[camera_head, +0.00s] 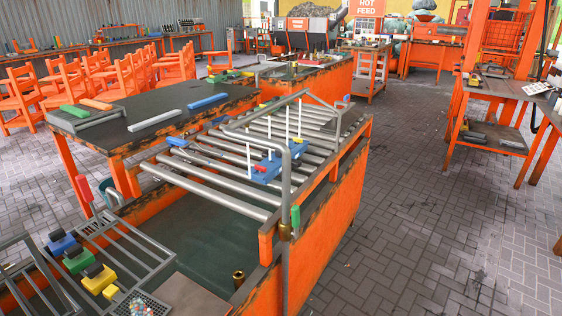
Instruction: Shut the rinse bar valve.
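A grey pipe (286,185) rises at the near right corner of the orange roller table and bends over the rollers as a bar. A small green lever (295,216) stands upright beside this pipe, roughly in line with it. A brass-coloured fitting (285,232) sits on the pipe just below the lever; this looks like the rinse bar valve. The valve is small, and I cannot tell its inner state. Neither of my grippers is in view, and nothing touches the lever.
A blue rack (265,170) with white upright rods sits on the rollers (205,187). A red-handled lever (84,189) stands at the left. A wire rack (115,240) and coloured blocks lie at the lower left. Paved floor (420,235) right of the table is clear.

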